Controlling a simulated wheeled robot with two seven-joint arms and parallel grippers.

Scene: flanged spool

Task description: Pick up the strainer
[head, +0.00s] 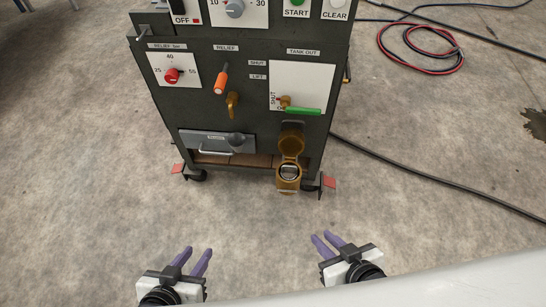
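A brass fitting (290,144) hangs low on the right of the dark machine's front. Below it is a round brass cup (289,184), with a pale metal piece that looks like the strainer (288,172) inside its opening. Its depth and lower part are hidden. My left gripper (196,250) is in front of the machine, left of and nearer than the cup. Its purple fingers are apart and empty. My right gripper (321,236) is right of and nearer than the cup, its purple fingers also apart and empty. Neither gripper touches anything.
The machine (198,110) carries a red knob (172,75), an orange-handled lever (220,80), a green-handled valve (303,110) and a grey drawer (216,142). A black cable (430,177) crosses the floor at right. Floor between my grippers and the machine is clear.

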